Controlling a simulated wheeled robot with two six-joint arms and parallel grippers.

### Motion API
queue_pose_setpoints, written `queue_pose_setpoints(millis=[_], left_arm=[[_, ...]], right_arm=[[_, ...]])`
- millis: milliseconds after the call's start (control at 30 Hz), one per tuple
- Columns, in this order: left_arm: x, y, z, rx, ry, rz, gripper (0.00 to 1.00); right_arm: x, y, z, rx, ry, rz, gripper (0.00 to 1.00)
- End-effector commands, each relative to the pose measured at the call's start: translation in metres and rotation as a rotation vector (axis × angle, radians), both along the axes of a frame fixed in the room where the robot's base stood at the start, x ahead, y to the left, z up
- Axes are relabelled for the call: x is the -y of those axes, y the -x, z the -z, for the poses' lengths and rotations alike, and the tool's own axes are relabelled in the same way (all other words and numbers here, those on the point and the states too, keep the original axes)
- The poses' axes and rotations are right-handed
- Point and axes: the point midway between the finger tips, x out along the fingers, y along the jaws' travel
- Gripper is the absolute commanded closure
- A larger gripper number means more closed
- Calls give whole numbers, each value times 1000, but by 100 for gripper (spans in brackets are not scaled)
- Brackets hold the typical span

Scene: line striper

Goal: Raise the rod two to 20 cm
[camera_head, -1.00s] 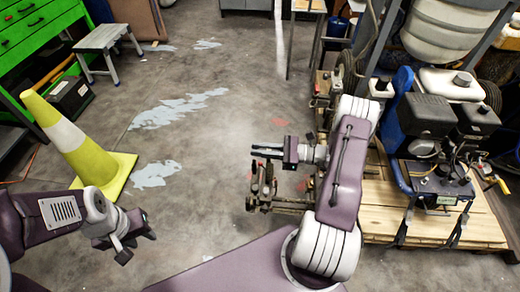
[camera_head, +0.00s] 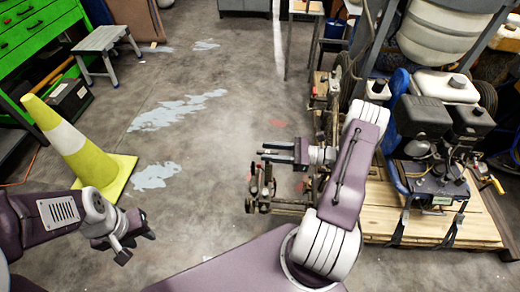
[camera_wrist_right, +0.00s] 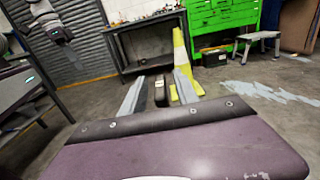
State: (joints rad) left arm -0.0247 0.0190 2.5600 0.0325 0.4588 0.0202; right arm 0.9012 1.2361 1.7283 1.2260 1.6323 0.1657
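The line striper (camera_head: 322,125) stands right of centre in the head view, partly hidden by my right arm. Small upright rods with knobs (camera_head: 262,182) rise from its front-left end; I cannot tell which is rod two. My right gripper (camera_head: 278,151) is above and just behind these rods, its two fingers parallel and apart. In the right wrist view, a dark upright block-like piece (camera_wrist_right: 161,92) shows between the spread fingers, with gaps beside it; whether it is a rod end is unclear. My left gripper (camera_head: 135,238) is at lower left, away from the striper.
A yellow-and-white cone (camera_head: 80,150) stands at left, near a grey step stool (camera_head: 100,42) and a green cabinet (camera_head: 35,40). A wooden pallet (camera_head: 480,225) bearing an engine (camera_head: 425,120) is at right. Paint-marked floor between is clear.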

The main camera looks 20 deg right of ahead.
Motion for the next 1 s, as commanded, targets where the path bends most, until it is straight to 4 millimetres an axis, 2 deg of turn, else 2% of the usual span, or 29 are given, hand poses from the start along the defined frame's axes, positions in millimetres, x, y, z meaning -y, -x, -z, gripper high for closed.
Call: queue_pose_setpoints(millis=[33, 200, 400, 833, 933, 1000], left_arm=[[0, 0, -3, 0, 0, 0, 64], [0, 0, -5, 0, 0, 0, 64], [0, 0, -5, 0, 0, 0, 64], [0, 0, -5, 0, 0, 0, 64], [0, 0, -6, 0, 0, 0, 64], [0, 0, -6, 0, 0, 0, 64]], right_arm=[[11, 6, -2, 2, 1, 5, 64], [36, 22, -1, 3, 1, 2, 64], [44, 27, 0, 0, 0, -1, 64], [43, 27, 0, 1, 0, -4, 64], [26, 18, -7, 13, 19, -64, 64], [5, 1, -29, 60, 82, -159, 64]])
